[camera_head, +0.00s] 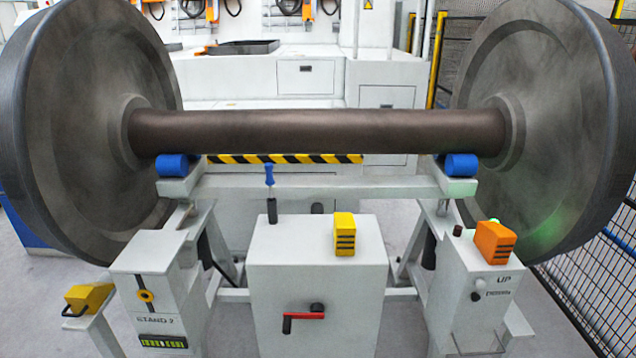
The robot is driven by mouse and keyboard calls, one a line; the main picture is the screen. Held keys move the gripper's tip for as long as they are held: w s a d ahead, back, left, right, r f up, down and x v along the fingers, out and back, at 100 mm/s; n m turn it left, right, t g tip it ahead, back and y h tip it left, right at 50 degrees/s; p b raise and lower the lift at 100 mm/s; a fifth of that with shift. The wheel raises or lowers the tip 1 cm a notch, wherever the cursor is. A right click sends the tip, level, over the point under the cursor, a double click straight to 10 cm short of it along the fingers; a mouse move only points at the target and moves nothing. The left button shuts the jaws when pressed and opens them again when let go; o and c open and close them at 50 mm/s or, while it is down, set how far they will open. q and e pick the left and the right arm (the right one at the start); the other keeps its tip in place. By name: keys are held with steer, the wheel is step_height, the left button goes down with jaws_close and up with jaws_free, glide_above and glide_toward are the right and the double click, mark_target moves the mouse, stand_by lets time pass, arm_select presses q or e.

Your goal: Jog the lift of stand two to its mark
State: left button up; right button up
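A box labelled STAND 2 (155,320) stands at the lower left. Its front has a yellow ring on a dark vertical slot (145,296) and a small green-marked display (164,342). A control box (490,275) at the lower right reads UP, with a second label below it that is hard to read. A dark button (476,297) sits beside the lower label, and a brown knob (457,231) is on top. A wheelset axle (310,131) lies across two blue rollers (172,165). Neither gripper is in view.
A white middle cabinet (318,280) bears a yellow block (344,233), a blue-handled tool (269,175) and a red crank handle (303,317). An orange block (495,240) tops the control box. Another yellow block (90,298) is far left. Large wheels flank both sides; a mesh fence (600,270) is right.

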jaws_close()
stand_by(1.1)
